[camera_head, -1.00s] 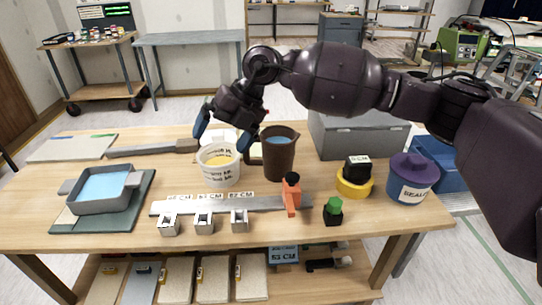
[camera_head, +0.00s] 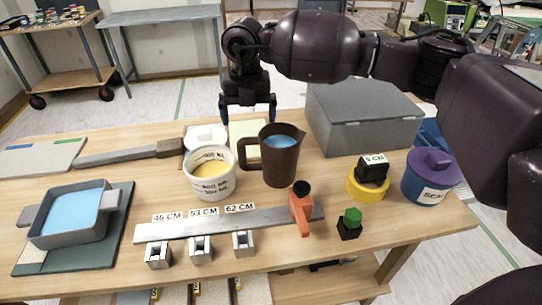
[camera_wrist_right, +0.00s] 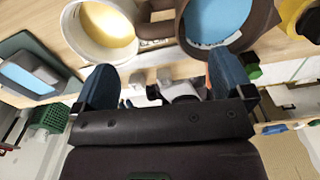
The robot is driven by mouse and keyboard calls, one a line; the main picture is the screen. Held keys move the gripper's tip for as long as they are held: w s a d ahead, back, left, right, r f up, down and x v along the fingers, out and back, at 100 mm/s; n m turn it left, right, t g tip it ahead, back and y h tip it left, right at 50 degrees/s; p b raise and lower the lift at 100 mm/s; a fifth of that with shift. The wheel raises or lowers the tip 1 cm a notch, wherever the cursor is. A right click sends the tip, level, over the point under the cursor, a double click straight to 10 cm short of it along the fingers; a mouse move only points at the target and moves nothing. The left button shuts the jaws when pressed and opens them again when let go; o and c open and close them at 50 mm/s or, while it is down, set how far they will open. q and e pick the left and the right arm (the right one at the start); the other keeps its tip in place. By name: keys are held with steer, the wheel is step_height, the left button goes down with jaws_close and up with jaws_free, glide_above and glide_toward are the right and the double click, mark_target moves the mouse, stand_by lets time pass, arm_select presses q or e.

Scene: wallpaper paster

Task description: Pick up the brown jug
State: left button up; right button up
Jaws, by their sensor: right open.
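The brown jug (camera_head: 281,165) stands upright on the workbench with blue liquid inside and its handle on the left. In the right wrist view the jug (camera_wrist_right: 262,28) is at the top right, its handle (camera_wrist_right: 155,30) reaching left toward the white bucket. My right gripper (camera_head: 248,108) is open and empty, fingers pointing down, behind and above the jug's handle. In the right wrist view its two blue fingers (camera_wrist_right: 160,65) are spread, with the handle showing beyond and between them. It appears apart from the jug. My left gripper is out of view.
A white measuring bucket (camera_head: 208,182) with yellow contents stands close left of the handle. A grey box (camera_head: 362,125) is behind right. A yellow tape roll (camera_head: 366,187) and purple-lidded pot (camera_head: 428,180) stand right.

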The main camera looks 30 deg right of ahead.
mark_target(249, 142)
step_height(249, 142, down, 3)
steer(key=shift+w+f, duration=0.1)
steer(key=shift+f, duration=0.05)
steer(key=shift+f+b, duration=0.3)
steer(key=shift+f, duration=0.35)
step_height(249, 142, down, 4)
steer(key=shift+w+r+b, duration=0.1)
steer(key=shift+r+b, duration=0.05)
steer(key=shift+b, duration=0.55)
steer(key=shift+f, duration=0.25)
steer(key=shift+r, duration=0.15)
steer(key=shift+c, duration=0.3)
steer(key=c, duration=1.4)
steer(key=shift+c, duration=0.4)
